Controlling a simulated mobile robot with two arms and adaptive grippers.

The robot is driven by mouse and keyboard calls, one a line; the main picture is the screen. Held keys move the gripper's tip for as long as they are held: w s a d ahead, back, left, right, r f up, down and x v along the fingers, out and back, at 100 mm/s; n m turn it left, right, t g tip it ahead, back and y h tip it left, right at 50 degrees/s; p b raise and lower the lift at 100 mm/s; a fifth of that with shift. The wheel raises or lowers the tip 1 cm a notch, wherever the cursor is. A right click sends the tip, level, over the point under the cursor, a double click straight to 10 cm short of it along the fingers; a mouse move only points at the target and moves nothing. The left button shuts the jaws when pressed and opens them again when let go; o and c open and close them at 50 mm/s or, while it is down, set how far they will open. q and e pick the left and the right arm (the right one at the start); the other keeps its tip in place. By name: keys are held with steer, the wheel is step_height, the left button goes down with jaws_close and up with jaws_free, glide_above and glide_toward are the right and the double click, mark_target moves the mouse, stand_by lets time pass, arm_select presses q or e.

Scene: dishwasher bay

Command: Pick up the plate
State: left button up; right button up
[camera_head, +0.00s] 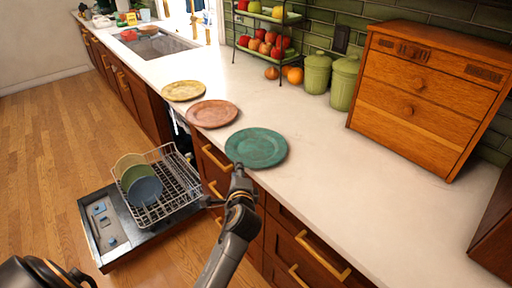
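Three plates lie flat in a row on the white counter: a teal plate (257,147), a terracotta plate (212,113) and a yellow plate (183,90). The frame does not show which one the task means. My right gripper (222,187) is at the counter's front edge, just below the teal plate. Its two fingers look spread apart, one up near the plate's rim and one out to the left, with nothing between them. A dark part of my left arm shows at the bottom left corner; its gripper cannot be made out.
Green canisters (342,82), a fruit stand (267,50) and a wooden drawer box (425,90) stand along the wall. The counter right of the teal plate is clear.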

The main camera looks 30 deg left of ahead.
arm_select(q)
steer(key=p+x, duration=0.1)
steer(key=x, duration=0.4)
steer(key=shift+w+r, duration=0.15)
steer(key=shift+w, duration=0.15)
steer(key=shift+c, duration=0.5)
jaws_close()
steer(key=shift+r, duration=0.1)
